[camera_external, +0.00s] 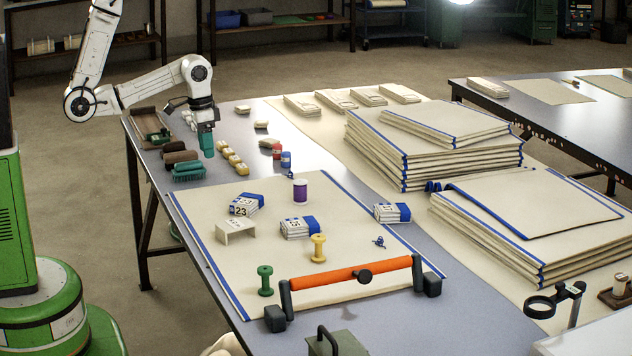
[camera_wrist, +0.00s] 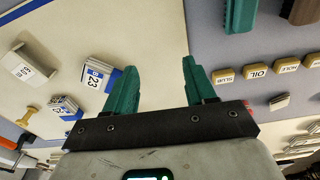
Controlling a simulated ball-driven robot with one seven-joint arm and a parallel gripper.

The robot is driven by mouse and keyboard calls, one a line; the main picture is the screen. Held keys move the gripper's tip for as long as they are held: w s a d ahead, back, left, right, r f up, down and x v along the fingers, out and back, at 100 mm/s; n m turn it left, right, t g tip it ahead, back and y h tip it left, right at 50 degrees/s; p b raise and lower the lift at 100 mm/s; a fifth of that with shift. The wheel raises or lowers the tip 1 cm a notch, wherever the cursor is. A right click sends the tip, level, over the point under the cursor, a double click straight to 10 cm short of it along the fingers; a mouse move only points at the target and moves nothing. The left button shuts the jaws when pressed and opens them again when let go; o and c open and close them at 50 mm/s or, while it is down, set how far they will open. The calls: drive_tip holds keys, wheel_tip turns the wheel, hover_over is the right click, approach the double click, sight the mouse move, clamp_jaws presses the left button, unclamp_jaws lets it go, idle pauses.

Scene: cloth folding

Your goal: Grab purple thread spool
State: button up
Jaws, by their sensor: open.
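The purple thread spool (camera_external: 300,191) stands upright on the cream cloth with blue edges (camera_external: 205,213), behind the stacked labelled cloth bundles. My gripper (camera_external: 206,151) is over the far left part of the table, to the left of and beyond the spool, clearly apart from it. In the wrist view its two teal fingers (camera_wrist: 157,85) are spread with nothing between them. I cannot make out the purple spool in the wrist view.
A green spool (camera_external: 265,281) and a yellow spool (camera_external: 318,248) stand on the cloth near an orange-handled bar (camera_external: 350,279). Folded bundles (camera_external: 298,228) and a white bracket (camera_external: 237,232) lie nearby. Brushes (camera_external: 188,171) and labelled yellow blocks (camera_external: 234,160) sit below my gripper. Large cloth stacks (camera_external: 430,150) rise at right.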

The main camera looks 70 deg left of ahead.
drive_tip(key=r+m+g+b, duration=0.1)
drive_tip(key=m+b, duration=0.1)
drive_tip(key=m, duration=1)
hover_over(300, 181)
drive_tip(key=shift+s, duration=0.1)
wheel_tip(300, 181, down, 11)
drive_tip(key=shift+r, duration=0.2)
drive_tip(key=shift+c, duration=0.5)
drive_tip(key=c, duration=0.7)
drive_tip(key=shift+r+p, duration=0.1)
drive_tip(key=shift+p, duration=0.2)
